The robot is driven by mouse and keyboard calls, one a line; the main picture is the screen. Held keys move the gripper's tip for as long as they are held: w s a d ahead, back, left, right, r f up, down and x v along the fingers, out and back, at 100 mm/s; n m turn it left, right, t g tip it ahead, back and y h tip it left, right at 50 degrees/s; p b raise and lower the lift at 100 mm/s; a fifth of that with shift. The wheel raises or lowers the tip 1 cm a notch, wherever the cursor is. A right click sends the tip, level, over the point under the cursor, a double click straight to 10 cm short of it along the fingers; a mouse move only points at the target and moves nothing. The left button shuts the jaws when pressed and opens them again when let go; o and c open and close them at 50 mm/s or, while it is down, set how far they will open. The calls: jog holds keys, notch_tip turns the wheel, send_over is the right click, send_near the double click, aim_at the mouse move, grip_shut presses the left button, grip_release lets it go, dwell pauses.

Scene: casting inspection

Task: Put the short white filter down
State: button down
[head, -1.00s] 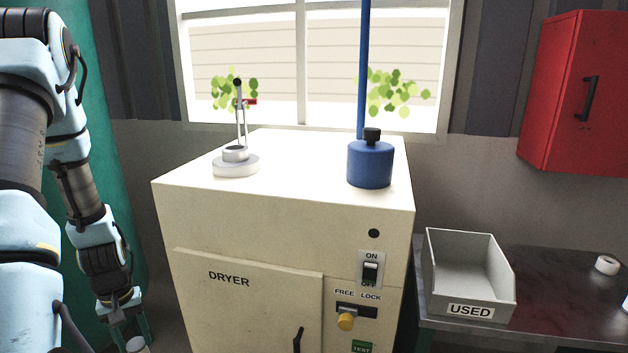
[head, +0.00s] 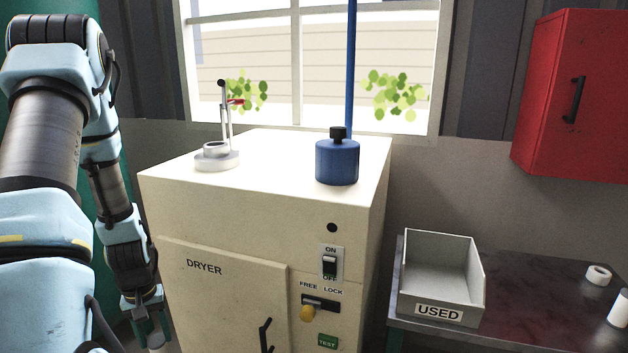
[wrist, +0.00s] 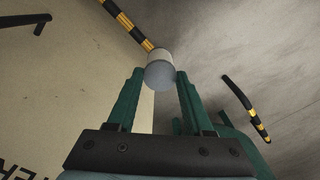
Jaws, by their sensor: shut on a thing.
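My gripper (head: 150,326) hangs low at the lower left of the head view, in front of the dryer's left side. In the wrist view my gripper (wrist: 160,76) is shut on a short white filter (wrist: 160,60), held between the fingertips with a grey end face toward the camera. In the head view the filter (head: 156,342) shows only in part at the bottom edge. It is held in the air, clear of any surface that I can see.
The cream dryer (head: 225,300) stands in the middle, with a blue canister (head: 337,163) and a small stand (head: 217,160) on top. At right, a dark table (head: 540,300) bears an empty grey USED bin (head: 467,307), a white ring (head: 598,275) and a white cylinder (head: 619,307). A red cabinet (head: 560,90) hangs above.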

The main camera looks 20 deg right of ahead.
notch_tip(320, 180, down, 9)
jog(key=b, duration=0.9)
jog(key=shift+d+f, duration=0.1)
jog(key=shift+f, duration=0.05)
jog(key=shift+r+p, duration=0.4)
jog(key=shift+p, duration=0.1)
